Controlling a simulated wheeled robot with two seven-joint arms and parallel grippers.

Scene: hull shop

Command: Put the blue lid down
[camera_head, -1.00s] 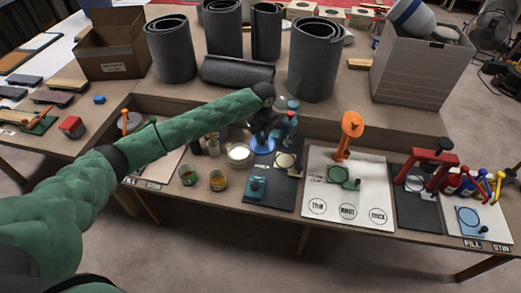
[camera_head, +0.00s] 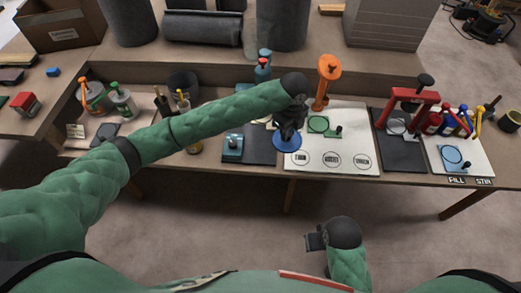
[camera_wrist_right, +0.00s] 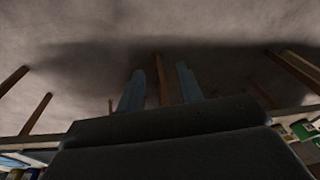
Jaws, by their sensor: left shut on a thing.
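The blue lid (camera_head: 286,142) hangs under my left gripper (camera_head: 287,128), which is shut on it, in the head view. The lid shows over the border between a dark mat (camera_head: 262,153) and a white board (camera_head: 312,142) with printed circles; I cannot tell whether it touches them. The arm and hand hide part of the table behind. My right gripper (camera_head: 316,240) is low in front of the table, away from the lid. In the right wrist view its two bluish fingers (camera_wrist_right: 160,88) stand apart with nothing between them.
A teal block (camera_head: 233,146) sits on the dark mat. An orange stand (camera_head: 326,82) and a green frame (camera_head: 322,126) are on the white board. A red press (camera_head: 408,98) and several coloured bottles stand to the right.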

